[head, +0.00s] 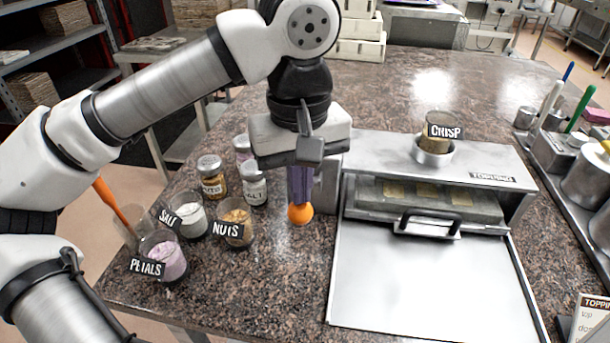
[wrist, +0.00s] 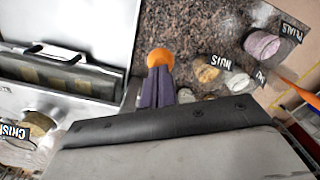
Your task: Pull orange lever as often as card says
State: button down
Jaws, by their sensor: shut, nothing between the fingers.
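The lever's round orange knob (head: 300,213) shows at the left side of the metal machine (head: 490,160), just below my fingertips; its shaft is mostly hidden. It also shows in the wrist view (wrist: 160,58). My gripper (head: 300,194) points down with its purple-grey fingers shut and nothing between them. In the wrist view the fingertips (wrist: 158,72) are right at the knob; I cannot tell whether they touch it. A white card (head: 592,316) headed "TOPPIN…" stands at the lower right, cut off by the picture edge. Only bits of its text are readable, and no number shows.
A cup marked CRISP (head: 436,133) sits on top of the machine. A flat metal tray (head: 430,285) lies in front of it. Cups of petals (head: 168,260), salt (head: 190,222) and nuts (head: 238,232) stand left, with lidded jars behind. Tools and pots (head: 585,170) line the right.

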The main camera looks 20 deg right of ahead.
notch_tip(320, 180, up, 7)
jog(key=p, duration=0.4)
jog(key=shift+p, duration=0.4)
jog(key=shift+d+r, duration=0.1)
dwell(0.5)
